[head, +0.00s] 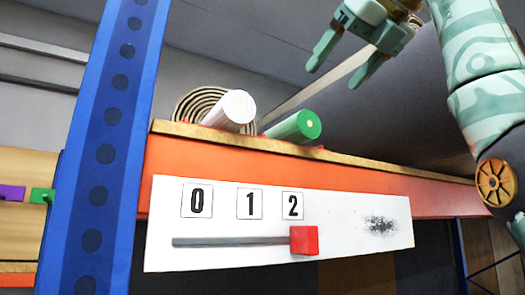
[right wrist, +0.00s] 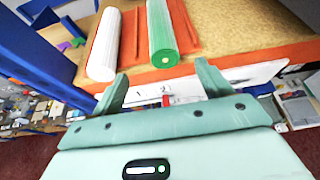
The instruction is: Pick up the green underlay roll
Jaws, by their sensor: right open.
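The green underlay roll (head: 297,127) lies on the orange-edged shelf, its round end facing me, just right of a white roll (head: 230,111). In the right wrist view the green roll (right wrist: 161,36) lies beyond the fingertips, beside the white roll (right wrist: 104,45). My right gripper (head: 347,72) is open and empty, above and to the right of the green roll in the head view, apart from it. It also shows in the right wrist view (right wrist: 162,77), its two fingers spread. My left gripper is not in view.
A blue upright post (head: 108,130) stands left of the rolls. A white panel (head: 350,227) with numbers 0, 1, 2 and a red slider block (head: 304,240) hangs on the shelf front. A coiled roll (head: 189,101) lies behind. Orange strips (right wrist: 196,31) flank the rolls.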

